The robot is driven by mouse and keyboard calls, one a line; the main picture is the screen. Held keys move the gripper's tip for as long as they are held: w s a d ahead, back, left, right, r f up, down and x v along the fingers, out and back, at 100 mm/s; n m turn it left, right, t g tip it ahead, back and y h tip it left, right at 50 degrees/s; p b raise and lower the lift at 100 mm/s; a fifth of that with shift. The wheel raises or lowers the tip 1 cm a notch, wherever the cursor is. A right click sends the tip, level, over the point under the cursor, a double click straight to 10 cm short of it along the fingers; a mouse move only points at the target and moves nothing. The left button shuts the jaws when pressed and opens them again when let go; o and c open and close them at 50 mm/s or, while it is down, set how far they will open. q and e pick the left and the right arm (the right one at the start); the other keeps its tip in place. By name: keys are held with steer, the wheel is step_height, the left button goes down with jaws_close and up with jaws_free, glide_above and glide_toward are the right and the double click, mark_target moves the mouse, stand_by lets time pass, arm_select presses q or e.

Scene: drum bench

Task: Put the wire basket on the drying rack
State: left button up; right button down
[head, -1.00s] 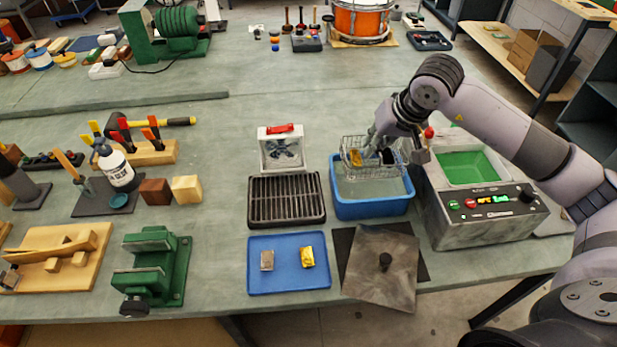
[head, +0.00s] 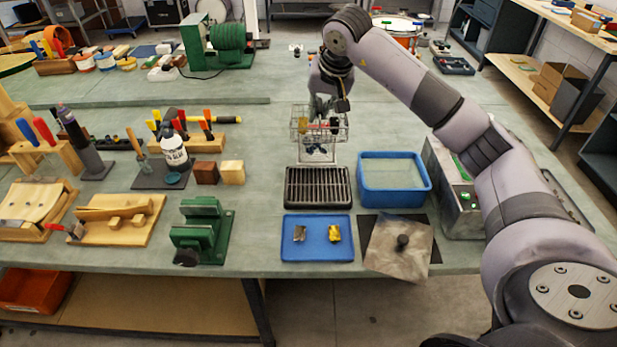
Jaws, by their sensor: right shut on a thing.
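The wire basket (head: 303,129) is a small silver mesh basket with something yellowish in it. The drying rack (head: 318,188) is a black slatted grate lying on the bench, empty on top. From this view I cannot tell exactly how high the basket hangs. The fingertips are partly hidden by the basket's mesh. My left gripper is not in view.
A blue tub of liquid (head: 394,180) stands right of the rack. A green vise (head: 201,231) stands left. The grey-green machine (head: 457,190) is partly behind my arm.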

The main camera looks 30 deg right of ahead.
step_height(320, 180, down, 5)
steer(key=shift+d+f+p, duration=0.1)
steer(key=shift+p, duration=0.35)
step_height(320, 180, down, 12)
steer(key=shift+r+p, duration=0.2)
steer(key=shift+p, duration=1)
steer(key=shift+f, duration=0.35)
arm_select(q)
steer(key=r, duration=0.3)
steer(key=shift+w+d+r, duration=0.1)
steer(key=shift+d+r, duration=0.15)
arm_select(e)
steer(key=shift+f, duration=0.1)
